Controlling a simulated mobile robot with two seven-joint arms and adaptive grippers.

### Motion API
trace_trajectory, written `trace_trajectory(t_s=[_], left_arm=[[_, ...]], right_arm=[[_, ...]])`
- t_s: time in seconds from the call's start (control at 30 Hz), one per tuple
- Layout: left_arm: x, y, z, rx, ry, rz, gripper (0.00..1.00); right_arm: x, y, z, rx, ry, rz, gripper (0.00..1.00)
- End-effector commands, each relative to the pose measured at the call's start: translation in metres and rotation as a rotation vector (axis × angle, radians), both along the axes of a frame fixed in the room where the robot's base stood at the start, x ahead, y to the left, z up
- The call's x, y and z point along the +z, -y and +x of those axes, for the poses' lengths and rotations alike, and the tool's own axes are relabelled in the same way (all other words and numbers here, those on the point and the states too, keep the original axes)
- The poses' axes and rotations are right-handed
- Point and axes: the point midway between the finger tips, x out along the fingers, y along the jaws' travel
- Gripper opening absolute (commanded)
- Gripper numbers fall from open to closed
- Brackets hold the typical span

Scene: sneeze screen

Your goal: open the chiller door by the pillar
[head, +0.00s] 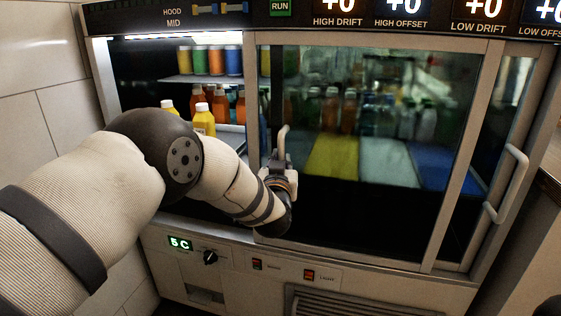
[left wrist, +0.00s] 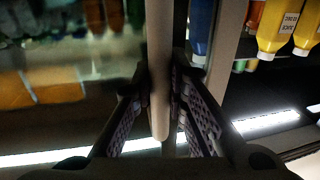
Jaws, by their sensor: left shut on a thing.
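The chiller has sliding glass doors. One glass door (head: 365,150) has a pale upright handle (head: 284,133) near its left edge. My left gripper (head: 279,166) is shut on this handle. In the left wrist view the handle (left wrist: 160,60) runs down between the two fingers of the gripper (left wrist: 160,98). To the left of this door there is a wide opening onto lit shelves. A second glass door (head: 489,150) at the right has its own white handle (head: 507,184). My right gripper is out of view.
Jars (head: 209,60) and yellow and orange bottles (head: 204,120) stand inside the opening. My left arm crosses in front of it. A control panel with a "5C" display (head: 180,243) runs below. A tiled wall (head: 45,90) is at the left.

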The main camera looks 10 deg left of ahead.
Motion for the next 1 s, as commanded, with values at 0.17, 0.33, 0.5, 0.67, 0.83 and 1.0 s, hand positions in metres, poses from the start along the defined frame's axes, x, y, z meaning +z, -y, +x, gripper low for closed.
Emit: trace_trajectory(t_s=[0.17,0.33,0.5,0.67,0.83,1.0], left_arm=[[-0.0035,0.0011,-0.0007,-0.002,-0.007,0.0,0.0],[-0.0037,0.0012,-0.0008,-0.002,-0.007,-0.001,0.0],[-0.0039,0.0011,-0.0008,-0.001,-0.007,-0.001,0.0],[-0.0032,0.0007,-0.0006,-0.001,-0.006,-0.001,0.35],[-0.0017,0.0005,-0.0003,0.0,-0.003,0.0,0.35],[-0.0015,0.0014,-0.0049,0.0,-0.004,-0.001,0.35]], right_arm=[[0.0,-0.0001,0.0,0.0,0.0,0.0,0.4],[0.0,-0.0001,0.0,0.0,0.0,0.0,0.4],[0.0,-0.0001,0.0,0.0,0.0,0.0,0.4],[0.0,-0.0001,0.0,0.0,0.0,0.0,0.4],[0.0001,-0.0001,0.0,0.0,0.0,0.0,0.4],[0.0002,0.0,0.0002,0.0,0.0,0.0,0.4]])
